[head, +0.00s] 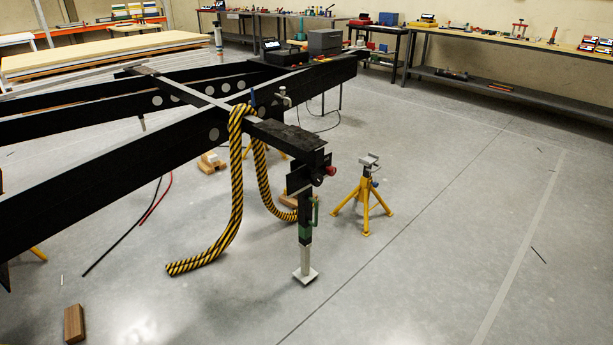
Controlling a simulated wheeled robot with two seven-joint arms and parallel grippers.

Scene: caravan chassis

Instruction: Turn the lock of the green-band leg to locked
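The green-band leg (305,236) stands upright at the near right corner of the black caravan chassis (190,137). It has a green band, a green handle (315,211) on its right side and a pale square foot (305,275) at floor level. A red knob (331,171) sits near the leg's top, beside a dark round part. I cannot tell from here which part is the lock or how it is set. Neither of my grippers is in view.
A yellow jack stand (363,198) stands on the floor right of the leg. A black-and-yellow striped hose (236,190) hangs over the chassis and trails on the floor. A wooden block (74,324) lies at the lower left. Open floor (450,230) extends to the right.

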